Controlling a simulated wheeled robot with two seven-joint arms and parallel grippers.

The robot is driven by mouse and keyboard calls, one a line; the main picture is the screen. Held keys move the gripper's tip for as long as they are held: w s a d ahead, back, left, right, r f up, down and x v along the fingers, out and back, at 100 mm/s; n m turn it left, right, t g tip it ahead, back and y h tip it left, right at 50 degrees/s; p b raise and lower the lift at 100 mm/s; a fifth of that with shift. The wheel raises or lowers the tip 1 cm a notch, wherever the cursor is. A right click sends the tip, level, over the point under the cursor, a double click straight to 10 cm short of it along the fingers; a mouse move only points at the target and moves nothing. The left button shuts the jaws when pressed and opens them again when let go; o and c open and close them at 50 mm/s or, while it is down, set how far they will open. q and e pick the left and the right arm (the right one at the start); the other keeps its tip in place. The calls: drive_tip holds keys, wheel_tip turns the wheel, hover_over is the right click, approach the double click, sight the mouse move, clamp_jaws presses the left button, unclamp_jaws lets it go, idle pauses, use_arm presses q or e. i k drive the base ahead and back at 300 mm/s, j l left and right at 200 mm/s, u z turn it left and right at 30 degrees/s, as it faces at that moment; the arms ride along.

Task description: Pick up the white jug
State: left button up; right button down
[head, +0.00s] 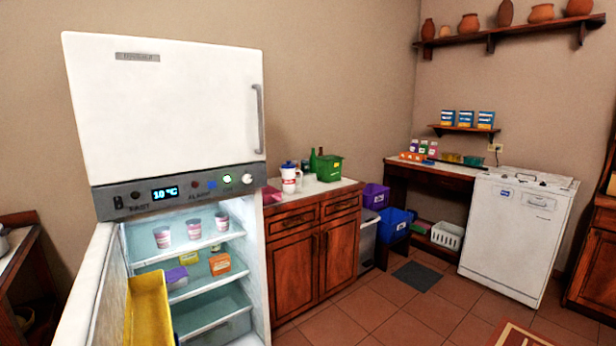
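The white jug (290,181) stands upright on the counter (325,187) just right of the fridge. It has a blue lid, a red mark on its front and a handle on its right side. Its lower left is close to the fridge's edge in the picture. Neither of my grippers shows in the head view.
The fridge (165,100) stands at the left with its lower door (88,290) open. A green crate (329,168) and a green bottle (312,160) stand right of the jug. Blue (393,222) and purple (376,196) bins stand beside the cabinet. The tiled floor (410,315) in front is mostly clear.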

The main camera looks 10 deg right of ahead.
sight(289, 176)
drive_tip(key=i+l, duration=0.25)
drive_tip(key=i, duration=0.25)
drive_tip(key=i+l, duration=0.2)
drive_tip(key=i, duration=0.25)
drive_tip(key=u, duration=0.8)
drive_tip(key=i+l+u, duration=0.4)
drive_tip(key=l, duration=0.25)
drive_tip(key=i+l+u, duration=0.2)
drive_tip(key=l, duration=0.15)
drive_tip(key=l+u, duration=0.2)
drive_tip(key=l, duration=0.2)
drive_tip(key=i, duration=0.05)
